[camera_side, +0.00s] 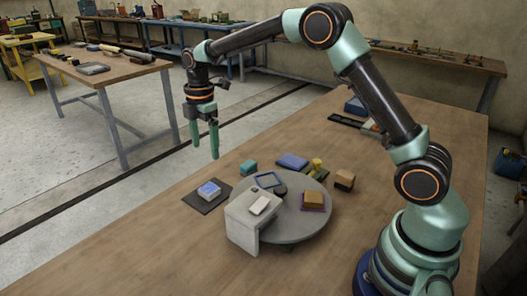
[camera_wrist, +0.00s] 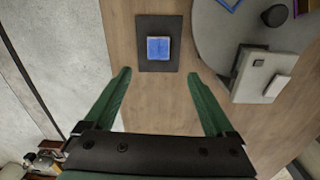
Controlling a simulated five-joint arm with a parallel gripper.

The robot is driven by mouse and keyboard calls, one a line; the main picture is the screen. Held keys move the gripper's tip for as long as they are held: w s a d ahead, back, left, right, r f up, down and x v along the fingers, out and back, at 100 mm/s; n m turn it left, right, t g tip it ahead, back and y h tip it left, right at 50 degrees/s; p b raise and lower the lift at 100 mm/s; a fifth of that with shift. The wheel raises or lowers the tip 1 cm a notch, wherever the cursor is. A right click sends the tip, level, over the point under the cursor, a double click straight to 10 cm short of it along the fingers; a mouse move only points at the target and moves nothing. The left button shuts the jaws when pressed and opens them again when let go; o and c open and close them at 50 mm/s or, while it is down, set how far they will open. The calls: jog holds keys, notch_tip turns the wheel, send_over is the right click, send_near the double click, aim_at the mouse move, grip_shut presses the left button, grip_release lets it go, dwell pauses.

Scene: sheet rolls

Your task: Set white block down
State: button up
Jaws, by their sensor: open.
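A small white block (camera_side: 259,206) lies flat on top of a grey bridge-shaped stand (camera_side: 240,218), at the front left edge of the round grey platform. In the wrist view the white block (camera_wrist: 277,86) is at the right, on the stand (camera_wrist: 250,72). My gripper (camera_side: 203,150) is open and empty, pointing down, high above the table and to the left of the stand. In the wrist view its two green fingers (camera_wrist: 158,75) are spread apart with nothing between them. Beyond them is a blue-topped block (camera_wrist: 158,48) on a dark mat (camera_wrist: 146,28).
The table's front left is clear.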

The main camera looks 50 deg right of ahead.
jog(key=s+d+r+m+t, duration=0.2)
jog(key=s+r+m+t, duration=0.1)
jog(key=s+r+m, duration=0.75)
jog(key=s+m+t, duration=0.2)
jog(key=s+m, duration=0.4)
jog(key=s, duration=0.6)
jog(key=shift+s+d+f, duration=0.15)
jog(key=shift+s+f, duration=0.1)
jog(key=shift+s, duration=0.15)
jog(key=shift+m, duration=0.25)
